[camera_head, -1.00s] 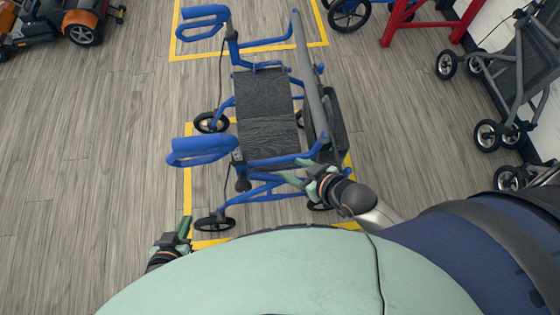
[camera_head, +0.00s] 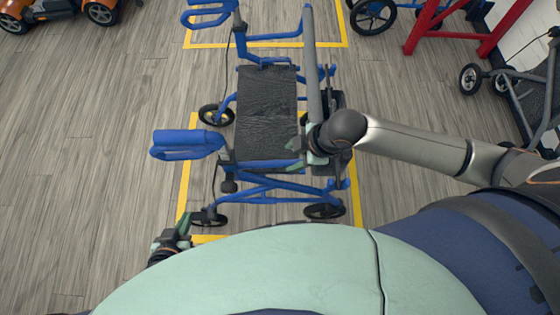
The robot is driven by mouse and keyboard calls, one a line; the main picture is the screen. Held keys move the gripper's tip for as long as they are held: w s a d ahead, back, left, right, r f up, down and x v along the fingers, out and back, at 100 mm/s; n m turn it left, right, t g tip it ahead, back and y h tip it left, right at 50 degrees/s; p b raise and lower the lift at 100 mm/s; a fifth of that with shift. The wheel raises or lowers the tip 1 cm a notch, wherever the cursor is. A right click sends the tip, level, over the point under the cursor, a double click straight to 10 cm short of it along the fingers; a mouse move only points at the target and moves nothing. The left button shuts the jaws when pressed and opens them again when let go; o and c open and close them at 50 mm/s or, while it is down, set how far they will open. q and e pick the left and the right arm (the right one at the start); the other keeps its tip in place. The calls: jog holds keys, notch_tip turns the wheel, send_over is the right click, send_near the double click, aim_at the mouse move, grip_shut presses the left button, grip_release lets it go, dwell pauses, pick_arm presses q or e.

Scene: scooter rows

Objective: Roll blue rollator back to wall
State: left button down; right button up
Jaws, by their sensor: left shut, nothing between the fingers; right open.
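The blue rollator (camera_head: 267,108) stands upright on the floor in the middle of the head view, with a dark seat, blue handles on its left side and a grey bar along its right. My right gripper (camera_head: 312,152) is at the right side of the rollator, near the seat's right edge and the lower end of the grey bar. It is open, its fingers partly hidden by my own wrist; I cannot tell whether it touches the frame. My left gripper (camera_head: 180,235) is shut and empty, low at the left, beside the rollator's near left wheel (camera_head: 208,217).
Yellow floor lines (camera_head: 185,172) frame the rollator's bay. A red frame (camera_head: 455,25) stands at the upper right, and a grey rollator (camera_head: 525,85) stands by the white wall (camera_head: 525,25). An orange scooter (camera_head: 60,10) is at the upper left. The floor at the left is clear.

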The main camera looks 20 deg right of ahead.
aim_at(280, 163)
jog(key=b+x, duration=0.1)
jog(key=x, duration=0.7)
grip_shut()
dwell(0.3)
dwell(1.0)
